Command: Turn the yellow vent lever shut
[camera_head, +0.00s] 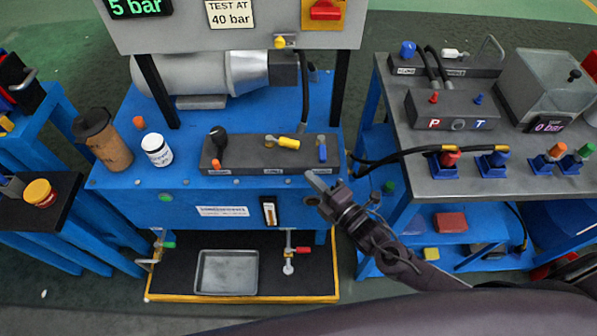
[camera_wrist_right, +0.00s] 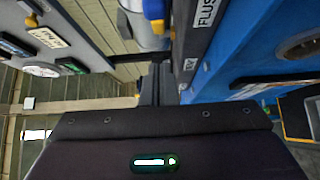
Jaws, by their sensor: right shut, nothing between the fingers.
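A yellow lever (camera_head: 290,142) lies on top of the dark valve block (camera_head: 240,158) on the blue bench, pointing right and slightly down. My right gripper (camera_head: 315,182) is shut and empty, at the front right edge of the block, apart from the yellow lever. The shut fingers (camera_wrist_right: 158,85) also show in the right wrist view. A small yellow part (camera_wrist_right: 157,26) shows there beyond the fingers; I cannot tell if it is the lever. My left gripper is not in view.
On the block, a black knob (camera_head: 217,136) stands left and a blue lever (camera_head: 323,152) stands right, close to my right gripper. A brown bottle (camera_head: 105,140) and white jar (camera_head: 157,149) stand left. A hose (camera_head: 385,157) runs to the right bench (camera_head: 470,187).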

